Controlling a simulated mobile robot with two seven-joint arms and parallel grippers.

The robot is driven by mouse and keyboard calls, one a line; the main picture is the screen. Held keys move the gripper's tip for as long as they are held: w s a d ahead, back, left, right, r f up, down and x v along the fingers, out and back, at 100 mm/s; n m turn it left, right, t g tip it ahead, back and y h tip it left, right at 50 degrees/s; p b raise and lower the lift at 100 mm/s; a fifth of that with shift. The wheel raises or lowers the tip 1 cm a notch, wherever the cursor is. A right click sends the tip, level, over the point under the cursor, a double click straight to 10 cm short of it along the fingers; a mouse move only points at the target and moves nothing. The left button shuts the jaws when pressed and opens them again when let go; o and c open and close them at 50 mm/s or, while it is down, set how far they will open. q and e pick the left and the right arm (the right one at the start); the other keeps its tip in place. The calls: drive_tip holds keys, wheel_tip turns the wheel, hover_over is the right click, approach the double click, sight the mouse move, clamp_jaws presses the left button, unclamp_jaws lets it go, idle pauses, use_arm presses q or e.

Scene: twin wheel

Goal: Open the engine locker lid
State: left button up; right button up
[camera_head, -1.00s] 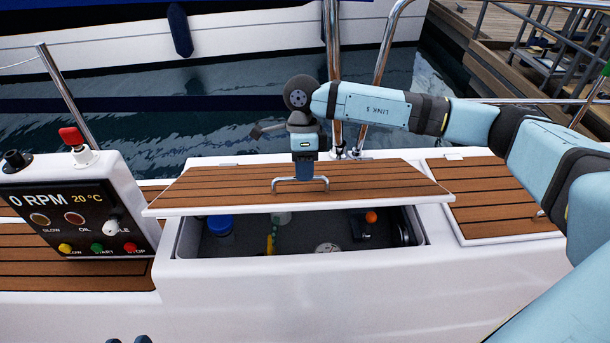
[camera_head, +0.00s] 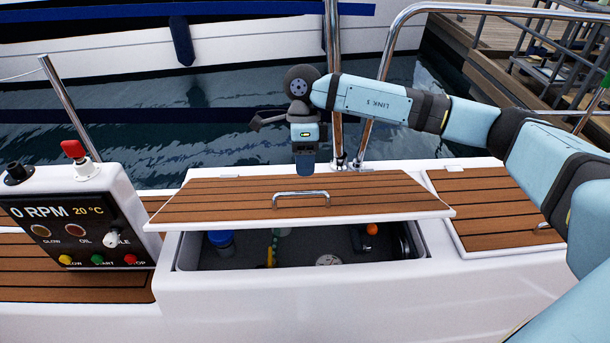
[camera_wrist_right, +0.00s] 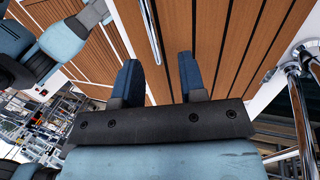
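The engine locker lid (camera_head: 230,198) is teak-planked and partly open, its front edge raised above the white locker (camera_head: 190,250). A metal bar handle (camera_head: 300,194) runs across the lid; part of it shows at the top of the right wrist view (camera_wrist_right: 151,35). My right gripper (camera_head: 305,174) is just behind and above the handle, apart from it. In the right wrist view its two dark blue fingers (camera_wrist_right: 160,78) are spread with nothing between them. My left gripper is not in view.
Inside the locker are a blue-capped container (camera_head: 221,240), an orange item (camera_head: 372,229) and a round gauge (camera_head: 328,259). An engine control panel (camera_head: 75,225) stands at left. Metal rails (camera_head: 333,80) rise behind the lid. A second hatch (camera_head: 490,210) lies at right.

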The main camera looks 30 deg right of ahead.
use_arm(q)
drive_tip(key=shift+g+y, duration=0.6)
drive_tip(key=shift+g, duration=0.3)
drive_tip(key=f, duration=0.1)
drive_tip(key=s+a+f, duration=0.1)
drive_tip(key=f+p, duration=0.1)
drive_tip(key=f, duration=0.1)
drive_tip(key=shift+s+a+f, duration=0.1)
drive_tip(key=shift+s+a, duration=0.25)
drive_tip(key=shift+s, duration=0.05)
use_arm(e)
drive_tip(key=v, duration=0.8)
drive_tip(key=shift+w+r, duration=0.15)
drive_tip(key=shift+r, duration=0.25)
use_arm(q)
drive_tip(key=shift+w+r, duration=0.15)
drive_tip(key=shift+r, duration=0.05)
